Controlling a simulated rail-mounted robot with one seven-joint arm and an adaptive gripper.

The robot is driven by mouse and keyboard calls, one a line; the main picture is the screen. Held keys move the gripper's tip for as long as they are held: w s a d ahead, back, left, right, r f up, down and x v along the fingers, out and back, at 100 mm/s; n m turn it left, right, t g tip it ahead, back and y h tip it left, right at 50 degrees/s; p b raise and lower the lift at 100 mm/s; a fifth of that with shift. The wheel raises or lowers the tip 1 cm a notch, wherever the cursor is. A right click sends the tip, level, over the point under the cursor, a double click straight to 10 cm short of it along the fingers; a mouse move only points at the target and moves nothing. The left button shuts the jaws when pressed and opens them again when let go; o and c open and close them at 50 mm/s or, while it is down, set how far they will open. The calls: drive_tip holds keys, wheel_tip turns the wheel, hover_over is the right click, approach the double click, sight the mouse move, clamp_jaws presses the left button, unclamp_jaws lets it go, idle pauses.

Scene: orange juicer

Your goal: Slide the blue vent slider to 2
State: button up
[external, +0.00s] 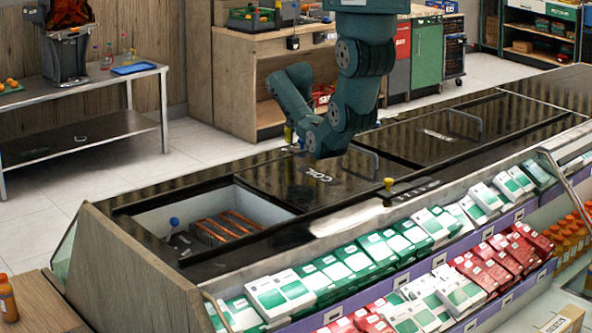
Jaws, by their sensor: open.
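A small round blue knob (174,222) on a short stem stands in the open left bay of the long black-topped cabinet. It looks like the blue slider. Its scale and number marks are too small to read. My dark teal arm (344,112) hangs from above, folded over the middle of the cabinet, to the right of and well apart from the blue knob. I cannot make out my gripper's fingers; they seem hidden behind my arm links. Nothing is seen held.
A yellow knob (388,184) and dark control strip (411,190) sit on the cabinet's front rim. The left bay holds orange-brown racks (226,226). Black lids with raised handles (465,122) cover the rest. Green-white and red boxes (345,262) line the front shelf.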

drive_tip(key=v, duration=1.1)
drive_tip(key=shift+s+r, duration=0.2)
drive_tip(key=w+d+r+m+t, duration=0.1)
drive_tip(key=w+d+r+t, duration=0.1)
drive_tip(key=d+r, duration=0.35)
drive_tip(key=w+d+r+m+t+p, duration=0.1)
drive_tip(key=w+d+r+m+t, duration=0.1)
drive_tip(key=d, duration=0.6)
drive_tip(key=w+d+r+m+t, duration=0.1)
drive_tip(key=w+d+r+t, duration=0.1)
drive_tip(key=d+r, duration=0.35)
drive_tip(key=s+d+r+n+t, duration=0.1)
drive_tip(key=s+r+t, duration=0.2)
drive_tip(key=r, duration=0.5)
drive_tip(key=s+d+r+n+t, duration=0.1)
drive_tip(key=s+d+r+t, duration=0.1)
drive_tip(key=r+t, duration=0.3)
drive_tip(key=s+d+r+n+t, duration=0.1)
drive_tip(key=s+d+r+t, duration=0.1)
drive_tip(key=r, duration=0.8)
drive_tip(key=shift+s+r+n+t, duration=0.3)
drive_tip(key=shift+s+r+t, duration=0.1)
drive_tip(key=shift+s+t, duration=0.5)
